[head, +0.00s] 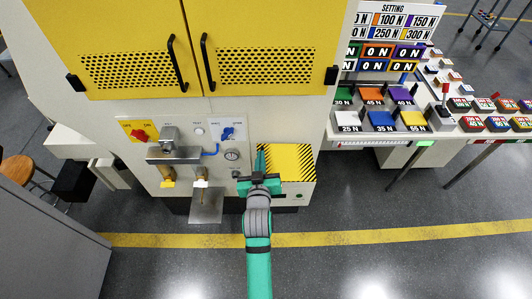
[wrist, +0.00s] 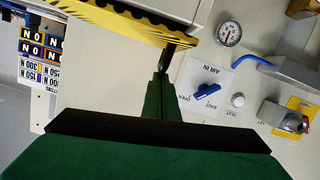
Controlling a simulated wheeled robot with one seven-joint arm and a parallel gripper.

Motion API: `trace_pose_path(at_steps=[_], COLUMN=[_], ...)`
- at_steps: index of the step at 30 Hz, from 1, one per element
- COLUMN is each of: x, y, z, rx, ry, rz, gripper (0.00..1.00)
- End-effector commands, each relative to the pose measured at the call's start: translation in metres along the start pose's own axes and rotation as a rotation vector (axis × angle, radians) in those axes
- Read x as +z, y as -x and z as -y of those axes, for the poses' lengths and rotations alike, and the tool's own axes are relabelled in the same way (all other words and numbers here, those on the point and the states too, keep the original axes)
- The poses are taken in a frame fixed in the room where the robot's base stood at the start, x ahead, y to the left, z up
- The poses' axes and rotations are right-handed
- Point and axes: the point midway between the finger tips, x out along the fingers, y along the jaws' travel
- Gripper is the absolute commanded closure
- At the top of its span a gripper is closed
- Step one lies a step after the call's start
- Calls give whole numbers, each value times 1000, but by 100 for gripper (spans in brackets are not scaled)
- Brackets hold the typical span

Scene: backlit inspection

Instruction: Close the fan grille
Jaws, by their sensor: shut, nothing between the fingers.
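I cannot pick out a fan grille for certain. A yellow-and-black striped panel (head: 292,158) juts from the lower right of the machine front. Its striped edge (wrist: 125,18) runs across the top of the wrist view, with a short dark rod or handle (wrist: 170,56) by it. My gripper (head: 261,153) is shut and empty at the left side of this panel. In the wrist view the green fingertips (wrist: 160,78) point at the dark rod, very close to it; I cannot tell whether they touch. The gripper body hides part of the area below.
The machine has yellow perforated doors (head: 247,68) with black handles above. A control plate with a gauge (head: 232,155), blue valve (wrist: 207,91) and red switch (head: 139,135) is left of my gripper. A table with coloured blocks (head: 381,121) stands right. Floor in front is clear.

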Motion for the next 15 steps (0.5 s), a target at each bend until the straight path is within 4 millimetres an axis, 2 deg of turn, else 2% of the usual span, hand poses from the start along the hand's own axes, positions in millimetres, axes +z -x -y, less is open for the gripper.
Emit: trace_pose_path(at_steps=[15], x=[12], y=[-3], z=[6], rx=[13], ry=[56], rz=[5], gripper=[100])
